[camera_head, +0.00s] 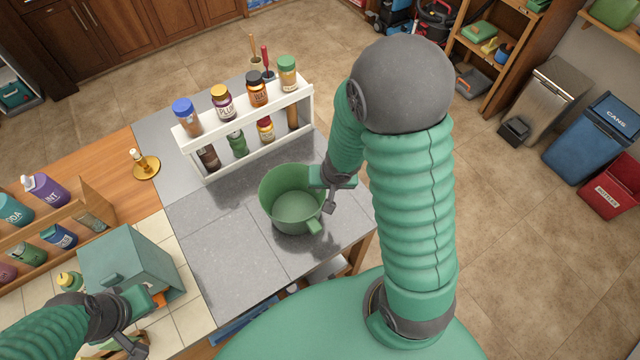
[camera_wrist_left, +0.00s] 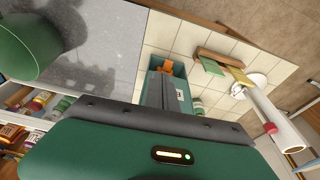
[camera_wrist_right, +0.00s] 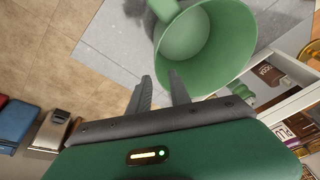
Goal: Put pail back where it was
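The green pail (camera_head: 295,208) stands upright on the grey counter tiles, open side up and looking empty. A short handle-like part sticks out at its lower right. In the right wrist view the pail (camera_wrist_right: 215,45) fills the upper right. My right gripper (camera_head: 330,188) is at the pail's right side; its two fingers (camera_wrist_right: 160,78) are apart, one overlapping the pail's near rim. I cannot tell whether they touch it. My left gripper (camera_head: 148,318) is by the teal box at the lower left; its fingers (camera_wrist_left: 160,80) look closed together and empty.
A white rack (camera_head: 255,130) with several bottles stands behind the pail. A gold candle holder (camera_head: 146,166) is on the left wooden top. The teal box (camera_head: 130,255) and a wooden bottle rack (camera_head: 40,225) are at lower left. Grey counter left of the pail (camera_head: 205,245) is clear.

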